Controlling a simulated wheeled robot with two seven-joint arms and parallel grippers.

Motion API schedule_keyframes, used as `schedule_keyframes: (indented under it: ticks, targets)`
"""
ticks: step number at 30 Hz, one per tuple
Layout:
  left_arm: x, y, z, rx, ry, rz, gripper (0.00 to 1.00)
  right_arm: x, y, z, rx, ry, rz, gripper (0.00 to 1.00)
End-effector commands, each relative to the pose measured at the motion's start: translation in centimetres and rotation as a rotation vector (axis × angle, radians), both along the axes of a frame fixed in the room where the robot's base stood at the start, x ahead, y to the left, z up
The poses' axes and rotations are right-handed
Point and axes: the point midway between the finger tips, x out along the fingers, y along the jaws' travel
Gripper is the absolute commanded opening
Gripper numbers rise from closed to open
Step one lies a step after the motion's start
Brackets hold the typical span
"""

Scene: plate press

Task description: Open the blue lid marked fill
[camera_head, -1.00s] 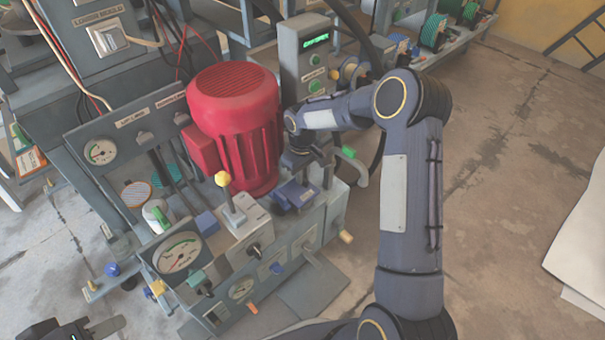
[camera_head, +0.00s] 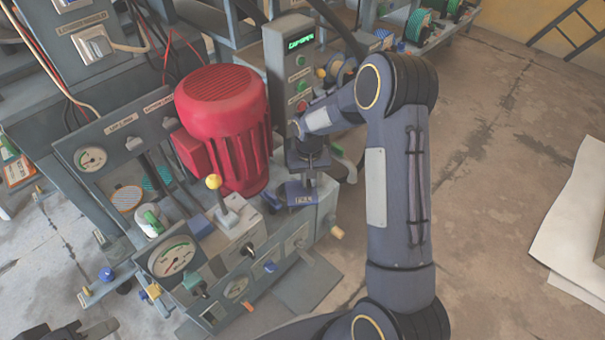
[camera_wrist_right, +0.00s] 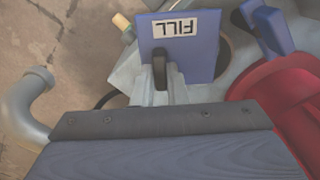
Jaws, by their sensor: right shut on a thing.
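The blue lid marked FILL (camera_head: 302,194) is on the grey machine, just right of the red motor. In the right wrist view the lid (camera_wrist_right: 203,62) shows its white label upside down. My right gripper (camera_wrist_right: 160,80) is shut on a dark upright handle at the lid's edge. In the head view my right gripper (camera_head: 304,176) reaches down onto the lid from above. A round dark opening (camera_wrist_right: 226,50) shows partly beside the lid; the rest is hidden. I cannot tell the lid's exact tilt. My left gripper (camera_head: 75,331) shows only partly at the bottom left.
The red motor (camera_head: 223,130) stands close left of my right gripper. A control post (camera_head: 288,70) with buttons rises behind it. A yellow-knobbed lever (camera_head: 214,182) and a gauge (camera_head: 173,257) are nearer. The floor on the right is mostly free.

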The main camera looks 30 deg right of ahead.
Motion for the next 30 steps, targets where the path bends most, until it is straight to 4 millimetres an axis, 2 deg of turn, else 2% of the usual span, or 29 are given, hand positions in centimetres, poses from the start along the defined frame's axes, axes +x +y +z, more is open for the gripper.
schedule_keyframes:
  ticks: [18, 30]
  targets:
    - [0.0, 0.0, 2.2, 0.0, 0.0, 0.0, 0.36, -4.4, -0.2, 0.3, -0.002, -0.002, -0.569, 0.0]
    - [0.0, 0.0, 3.3, 0.0, 0.0, 0.0, 0.36, -6.0, 0.4, 0.2, -0.001, -0.003, -0.805, 0.0]
